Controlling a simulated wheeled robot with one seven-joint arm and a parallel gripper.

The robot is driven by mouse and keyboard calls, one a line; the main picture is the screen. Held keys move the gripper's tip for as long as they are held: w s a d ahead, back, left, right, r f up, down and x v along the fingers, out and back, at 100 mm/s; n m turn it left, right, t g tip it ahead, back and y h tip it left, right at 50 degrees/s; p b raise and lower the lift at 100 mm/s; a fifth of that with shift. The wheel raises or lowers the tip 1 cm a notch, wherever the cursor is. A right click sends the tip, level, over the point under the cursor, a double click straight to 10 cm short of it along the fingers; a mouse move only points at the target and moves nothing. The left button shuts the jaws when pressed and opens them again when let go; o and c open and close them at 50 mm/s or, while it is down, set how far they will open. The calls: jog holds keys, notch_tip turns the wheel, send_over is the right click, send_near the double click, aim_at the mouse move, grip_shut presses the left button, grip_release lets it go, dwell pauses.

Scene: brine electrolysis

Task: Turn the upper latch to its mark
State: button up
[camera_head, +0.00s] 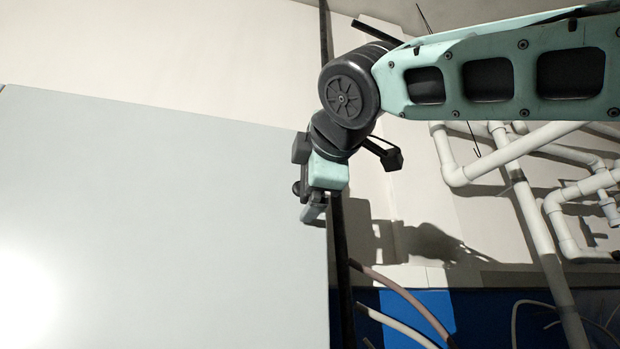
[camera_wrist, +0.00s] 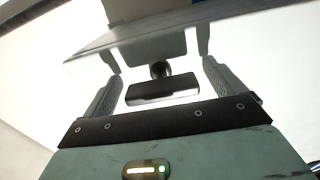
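A dark, bar-shaped handle on a round stem, which looks like the latch (camera_wrist: 163,89), sits between my two fingers in the wrist view. My gripper (camera_wrist: 164,92) is open, with one finger on each side of the bar and visible gaps to it. In the head view my gripper (camera_head: 312,213) is at the right edge of a large pale panel (camera_head: 150,200). The latch is hidden there behind my gripper or is too small to tell. I cannot make out a mark in either view.
White pipes (camera_head: 520,150) run along the wall at the right. Pale hoses (camera_head: 405,300) curve below my gripper in front of a blue strip (camera_head: 437,308). A dark upright post (camera_head: 343,270) stands along the panel's right edge.

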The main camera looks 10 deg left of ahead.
jog(key=b+v, duration=0.5)
jog(key=v, duration=1.2)
jog(key=shift+s, duration=0.2)
jog(key=shift+d, duration=0.1)
jog(key=w+a+f+m+g+h, duration=0.1)
jog(key=w+a+f+g, duration=0.15)
jog(key=f, duration=0.85)
jog(key=w+a+f+g+h, duration=0.1)
jog(key=w+a+f+g, duration=0.15)
jog(key=f, duration=0.75)
notch_tip(320, 180, down, 18)
jog(key=w+d+m+g+h, duration=0.2)
jog(key=m+g, duration=0.1)
jog(key=g, duration=0.1)
jog(key=s+d+f+m+g+h, duration=0.1)
jog(key=s+d+f+m+g, duration=0.1)
jog(key=f, duration=0.7)
jog(key=s+d+f+m+g+h, duration=0.1)
jog(key=s+d+f+m+g, duration=0.1)
jog(key=s+d+f+m, duration=0.3)
jog(key=s+d+f+m+g+h, duration=0.1)
jog(key=s+d+f+m+g, duration=0.2)
jog(key=d+f, duration=0.7)
notch_tip(320, 180, down, 5)
jog(key=shift+s+d+r+m, duration=0.1)
jog(key=shift+s+d+m, duration=0.15)
jog(key=shift+s+m, duration=0.65)
jog(key=shift+s+n, duration=0.15)
jog(key=shift+n, duration=0.15)
